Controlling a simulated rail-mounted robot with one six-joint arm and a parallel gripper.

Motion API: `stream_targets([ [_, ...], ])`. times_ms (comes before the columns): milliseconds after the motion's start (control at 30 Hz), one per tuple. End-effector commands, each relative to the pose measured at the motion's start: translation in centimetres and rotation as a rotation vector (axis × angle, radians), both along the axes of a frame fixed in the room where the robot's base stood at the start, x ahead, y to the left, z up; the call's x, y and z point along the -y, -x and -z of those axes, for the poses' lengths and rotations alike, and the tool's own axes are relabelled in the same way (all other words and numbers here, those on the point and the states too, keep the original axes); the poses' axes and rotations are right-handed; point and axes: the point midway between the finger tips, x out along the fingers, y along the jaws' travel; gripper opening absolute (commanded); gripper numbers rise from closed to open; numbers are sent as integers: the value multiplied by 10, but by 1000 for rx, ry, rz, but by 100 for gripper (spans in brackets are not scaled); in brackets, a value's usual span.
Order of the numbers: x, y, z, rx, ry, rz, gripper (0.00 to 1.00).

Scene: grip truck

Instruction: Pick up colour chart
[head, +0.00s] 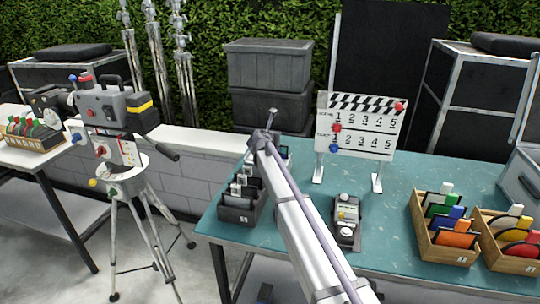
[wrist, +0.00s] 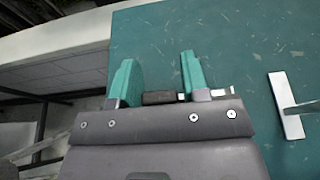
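I cannot make out a colour chart for certain in either view. In the head view, a dark box (head: 240,213) of dark cards with pale tabs stands at the left end of the teal table (head: 300,255). My arm reaches over the table, and its end (head: 262,140) is above and behind that box; the fingers are not clear there. In the wrist view, my gripper (wrist: 157,75) has its two teal fingers apart. A small dark piece with a pale end (wrist: 160,97) shows low between them; I cannot tell what it is or whether they touch it.
A clapperboard (head: 361,125) stands on two white feet behind my arm. A small grey device (head: 347,220) lies right of the arm. A film camera (head: 110,108) on a tripod stands left.

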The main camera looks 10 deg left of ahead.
Motion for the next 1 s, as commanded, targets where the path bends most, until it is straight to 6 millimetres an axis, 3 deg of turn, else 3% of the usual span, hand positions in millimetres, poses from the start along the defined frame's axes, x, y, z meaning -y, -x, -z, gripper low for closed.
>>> stream_targets([
  [433, 0, 0, 0, 0, 0, 0, 0],
  [767, 0, 0, -7, 0, 0, 0, 0],
  [1000, 0, 0, -59, 0, 0, 0, 0],
])
